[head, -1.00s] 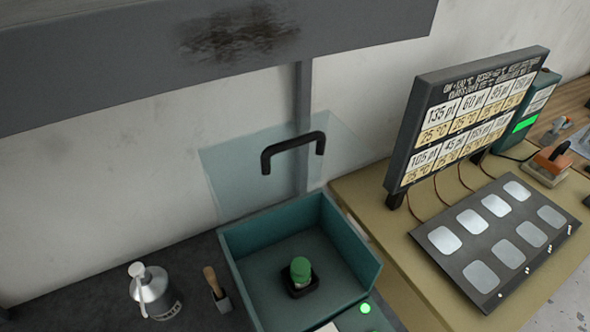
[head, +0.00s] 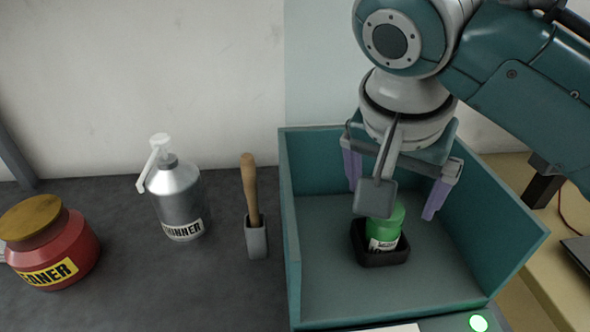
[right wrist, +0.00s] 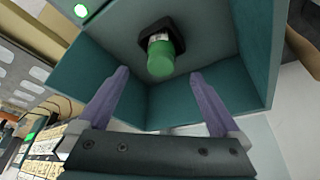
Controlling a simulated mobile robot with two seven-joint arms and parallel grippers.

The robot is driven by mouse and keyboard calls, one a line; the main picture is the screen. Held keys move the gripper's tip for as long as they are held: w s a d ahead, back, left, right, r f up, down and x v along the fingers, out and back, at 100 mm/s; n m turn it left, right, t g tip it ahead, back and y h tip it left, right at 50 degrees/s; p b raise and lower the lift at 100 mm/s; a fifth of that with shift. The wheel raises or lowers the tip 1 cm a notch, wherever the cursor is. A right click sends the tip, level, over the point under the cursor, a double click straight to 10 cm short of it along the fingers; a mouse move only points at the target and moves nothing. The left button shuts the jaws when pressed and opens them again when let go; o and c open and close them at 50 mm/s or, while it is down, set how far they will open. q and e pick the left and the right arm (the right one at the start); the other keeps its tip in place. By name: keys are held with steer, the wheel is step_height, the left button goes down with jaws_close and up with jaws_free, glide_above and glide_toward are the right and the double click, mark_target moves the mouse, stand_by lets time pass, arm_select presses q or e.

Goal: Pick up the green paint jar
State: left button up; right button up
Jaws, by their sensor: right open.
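The green paint jar (head: 385,228) stands upright in a black square holder (head: 380,256) inside the teal open-topped box (head: 330,290). Its lid is green and its label is partly visible. My right gripper (head: 392,200) is above the jar, its purple fingers open on either side and apart from it. In the right wrist view the jar (right wrist: 161,57) shows beyond the gap between the open fingers (right wrist: 162,102). A grey part of my right wrist hides some of the jar's top in the head view. My left gripper is not in view.
Left of the box stand a brush in a grey holder (head: 256,240), a silver thinner bottle (head: 178,200) and a red cleaner jar (head: 58,250) on the dark bench. A green light (head: 479,322) glows at the front.

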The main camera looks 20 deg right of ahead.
mark_target(383, 228)
steer(key=shift+w+d+b+x, duration=0.15)
steer(key=shift+b+x, duration=0.1)
steer(key=shift+x, duration=2.15)
steer(key=shift+w+d+b+x, duration=0.1)
steer(key=shift+w+b+x, duration=0.1)
steer(key=shift+x, duration=2.2)
steer(key=shift+r, duration=0.15)
jaws_close()
